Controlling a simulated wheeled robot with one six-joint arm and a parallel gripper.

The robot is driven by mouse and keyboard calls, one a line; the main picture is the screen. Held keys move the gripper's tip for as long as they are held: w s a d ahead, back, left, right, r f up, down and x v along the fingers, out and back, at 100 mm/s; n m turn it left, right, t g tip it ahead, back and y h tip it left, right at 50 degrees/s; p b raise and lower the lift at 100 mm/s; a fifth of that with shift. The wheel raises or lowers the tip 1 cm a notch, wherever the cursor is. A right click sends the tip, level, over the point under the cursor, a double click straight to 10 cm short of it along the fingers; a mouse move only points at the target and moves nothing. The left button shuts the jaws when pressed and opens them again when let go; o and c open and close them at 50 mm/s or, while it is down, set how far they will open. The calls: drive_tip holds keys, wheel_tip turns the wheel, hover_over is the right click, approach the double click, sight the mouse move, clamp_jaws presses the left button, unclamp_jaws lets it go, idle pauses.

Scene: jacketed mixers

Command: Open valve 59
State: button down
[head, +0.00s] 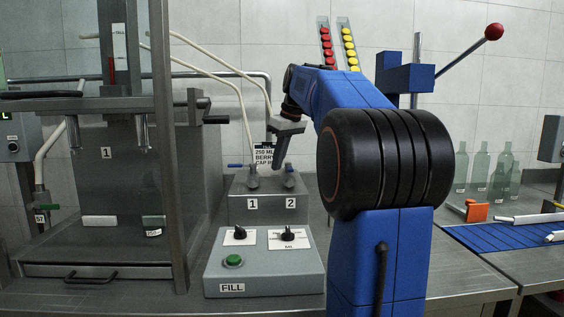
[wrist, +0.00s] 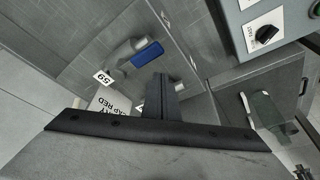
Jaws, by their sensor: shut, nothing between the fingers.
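In the wrist view a tag reading 59 (wrist: 103,78) sits beside a grey valve with a blue handle (wrist: 147,53), up and left of my fingers. A second grey fitting (wrist: 178,88) is partly hidden behind my gripper (wrist: 160,95). In the head view two small valves with blue handles, the left one (head: 252,178) and the right one (head: 290,180), stand on a grey block marked 1 and 2. The 59 tag cannot be read there. My gripper (head: 279,163) is shut and empty, pointing down just above the block, close to the right valve. I cannot tell whether it touches.
A control box (head: 262,265) with two black knobs and a green FILL button stands in front of the block. A sign (head: 265,157) is behind the valves. A steel frame (head: 168,150) rises at left. At right are clear bottles (head: 480,166) and a blue conveyor (head: 500,235).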

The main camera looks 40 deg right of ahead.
wheel_tip(320, 180, up, 9)
drive_tip(key=shift+s+d+r, duration=0.2)
drive_tip(key=shift+s+d, duration=0.05)
drive_tip(key=shift+d, duration=0.15)
idle(0.8)
